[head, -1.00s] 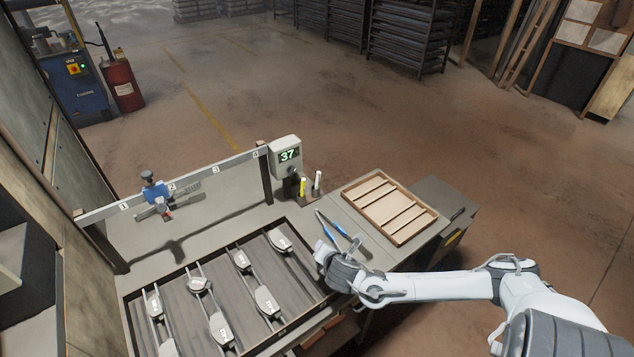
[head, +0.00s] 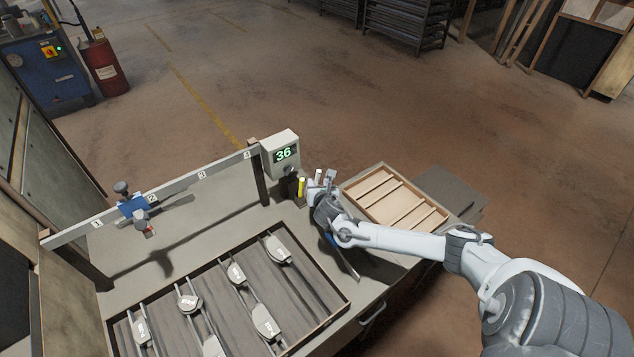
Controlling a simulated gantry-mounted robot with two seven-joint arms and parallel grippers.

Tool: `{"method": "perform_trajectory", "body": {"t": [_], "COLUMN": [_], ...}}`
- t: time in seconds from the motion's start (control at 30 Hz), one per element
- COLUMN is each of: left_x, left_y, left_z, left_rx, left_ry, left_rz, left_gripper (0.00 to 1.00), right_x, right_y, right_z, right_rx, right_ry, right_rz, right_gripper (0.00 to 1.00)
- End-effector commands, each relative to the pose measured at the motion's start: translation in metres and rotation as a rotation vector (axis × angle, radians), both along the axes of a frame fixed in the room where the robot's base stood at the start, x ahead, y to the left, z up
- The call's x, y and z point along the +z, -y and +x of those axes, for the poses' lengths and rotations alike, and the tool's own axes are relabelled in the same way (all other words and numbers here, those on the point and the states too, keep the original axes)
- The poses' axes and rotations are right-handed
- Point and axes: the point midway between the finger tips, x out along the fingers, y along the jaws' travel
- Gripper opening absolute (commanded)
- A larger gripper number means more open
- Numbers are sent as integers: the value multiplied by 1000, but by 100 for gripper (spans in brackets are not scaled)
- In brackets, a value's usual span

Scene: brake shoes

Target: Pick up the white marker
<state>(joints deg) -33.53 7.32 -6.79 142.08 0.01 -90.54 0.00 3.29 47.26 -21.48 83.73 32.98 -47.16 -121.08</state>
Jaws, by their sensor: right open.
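The white marker (head: 318,176) stands upright next to the yellow marker (head: 302,187), by the base of the display box on the bench. My right gripper (head: 325,184) is at the white marker, with its fingers close around or beside it. The jaws are open. I cannot tell whether a finger touches the marker, and its lower part is hidden by the gripper. My left gripper is not in view.
The display box (head: 281,155) reads 36 and stands behind the markers. A wooden tray with slats (head: 440,213) is to the right. A shallow tray (head: 338,309) of brake shoes is in front. A blue clamp (head: 133,206) sits on the numbered rail (head: 178,187).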

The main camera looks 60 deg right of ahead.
Motion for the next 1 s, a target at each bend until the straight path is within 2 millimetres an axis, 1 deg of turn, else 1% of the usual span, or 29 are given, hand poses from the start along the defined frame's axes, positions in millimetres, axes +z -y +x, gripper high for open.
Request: {"method": "perform_trajectory", "body": {"t": [0.17,0.4,0.5,0.63,0.83,0.87,1.0], "left_x": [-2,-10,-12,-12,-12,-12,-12], "left_y": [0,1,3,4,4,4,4], "left_z": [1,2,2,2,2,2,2], "left_rx": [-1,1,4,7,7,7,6], "left_ry": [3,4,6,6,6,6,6], "left_rz": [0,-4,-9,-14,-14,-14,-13], "left_gripper": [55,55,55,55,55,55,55], "right_x": [-3,-14,-17,-18,-18,-18,-18], "right_y": [7,29,36,39,39,39,39], "right_z": [6,25,30,33,33,33,33], "right_rx": [-1,-2,-1,0,1,1,1], "right_ry": [2,2,2,-1,0,0,0], "right_rz": [0,2,2,2,1,1,1], "right_gripper": [46,46,46,46,46,43,21]}}
